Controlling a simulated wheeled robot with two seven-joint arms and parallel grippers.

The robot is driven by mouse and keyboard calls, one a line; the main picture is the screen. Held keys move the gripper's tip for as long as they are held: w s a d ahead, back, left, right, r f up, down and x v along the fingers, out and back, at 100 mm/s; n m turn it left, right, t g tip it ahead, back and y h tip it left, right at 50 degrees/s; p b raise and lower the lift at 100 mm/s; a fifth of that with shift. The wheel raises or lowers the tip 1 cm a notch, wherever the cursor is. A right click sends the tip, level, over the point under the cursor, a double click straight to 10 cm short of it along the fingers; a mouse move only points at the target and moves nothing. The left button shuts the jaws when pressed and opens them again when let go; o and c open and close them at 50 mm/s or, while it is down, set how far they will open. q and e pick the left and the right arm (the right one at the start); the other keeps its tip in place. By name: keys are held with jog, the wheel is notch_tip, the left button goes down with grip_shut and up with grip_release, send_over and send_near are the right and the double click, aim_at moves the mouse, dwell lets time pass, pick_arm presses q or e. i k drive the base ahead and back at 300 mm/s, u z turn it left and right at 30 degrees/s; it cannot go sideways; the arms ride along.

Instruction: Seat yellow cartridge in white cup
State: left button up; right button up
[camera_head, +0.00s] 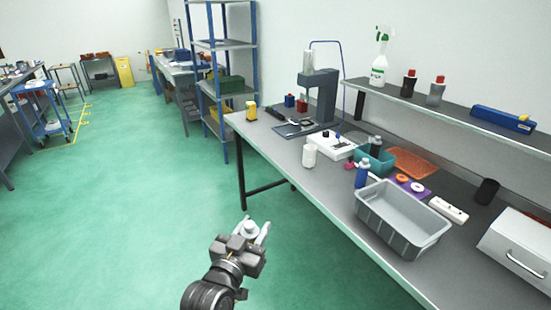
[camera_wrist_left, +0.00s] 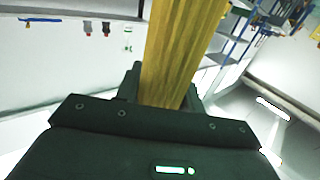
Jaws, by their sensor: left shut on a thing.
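My left gripper (camera_head: 255,230) is over the green floor, in front of the bench's near-left edge. It is shut on a long yellow piece, the yellow cartridge (camera_wrist_left: 178,50), which rises from between the jaws in the left wrist view. In the head view no yellow shows at the jaws; only pale grey parts can be made out there. A small white cup-like cylinder (camera_head: 309,156) stands upright near the bench's front edge, apart from the gripper; its inside cannot be made out. My right gripper is in neither view.
The bench (camera_head: 290,150) carries a grey bin (camera_head: 397,238), a blue bottle (camera_head: 362,175), a teal tray (camera_head: 384,166), a dark press (camera_head: 318,92) and a yellow block (camera_head: 251,111) at its far corner. A shelf (camera_head: 440,110) runs above. Floor left of the bench is clear.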

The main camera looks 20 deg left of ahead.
aim_at(308, 163)
jog(key=u, duration=0.05)
jog(key=i, duration=1.2)
jog(key=z, duration=0.75)
